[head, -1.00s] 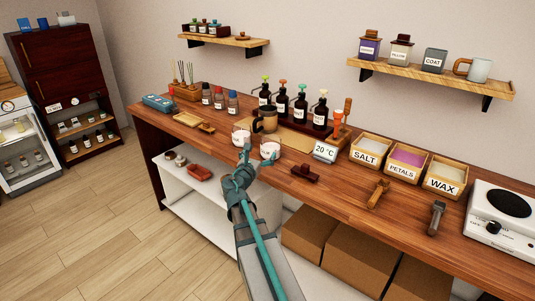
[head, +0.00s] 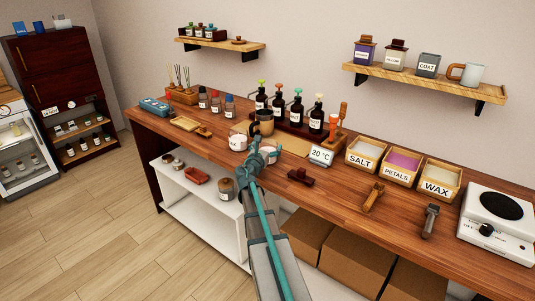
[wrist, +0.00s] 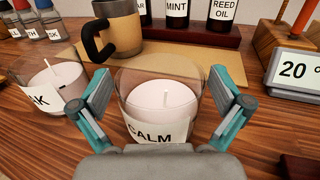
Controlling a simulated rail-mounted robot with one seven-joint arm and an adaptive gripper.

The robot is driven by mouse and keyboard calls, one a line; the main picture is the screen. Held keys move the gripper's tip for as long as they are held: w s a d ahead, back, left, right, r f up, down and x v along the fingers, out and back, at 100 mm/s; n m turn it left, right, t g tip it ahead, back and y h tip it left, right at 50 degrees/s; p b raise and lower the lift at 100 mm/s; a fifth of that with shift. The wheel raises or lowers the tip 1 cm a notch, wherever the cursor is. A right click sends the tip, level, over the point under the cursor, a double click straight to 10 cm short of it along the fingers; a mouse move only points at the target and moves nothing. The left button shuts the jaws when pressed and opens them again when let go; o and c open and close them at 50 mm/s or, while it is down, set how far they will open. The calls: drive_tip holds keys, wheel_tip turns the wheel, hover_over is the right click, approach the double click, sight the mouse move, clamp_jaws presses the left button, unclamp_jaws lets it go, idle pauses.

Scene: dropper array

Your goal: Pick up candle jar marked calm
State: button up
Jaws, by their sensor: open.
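My gripper (wrist: 160,98) is open, with one teal-and-grey finger at each side of the jar. I cannot tell whether either finger touches the glass. In the head view my gripper (head: 256,155) is at the jar, near the counter's front edge. A second candle jar (wrist: 55,85), its label ending in K, stands to the left.
A dark-handled mug (wrist: 118,35) stands behind the jar on a tan board (wrist: 190,57). Pump bottles (head: 299,108) stand farther back. A 20 °C display (wrist: 293,70) is to the right. A dark stamp-like object (head: 300,175) lies right on the counter (head: 335,192).

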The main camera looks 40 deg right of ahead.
drive_tip(key=c, duration=1.3)
drive_tip(key=shift+r, duration=0.25)
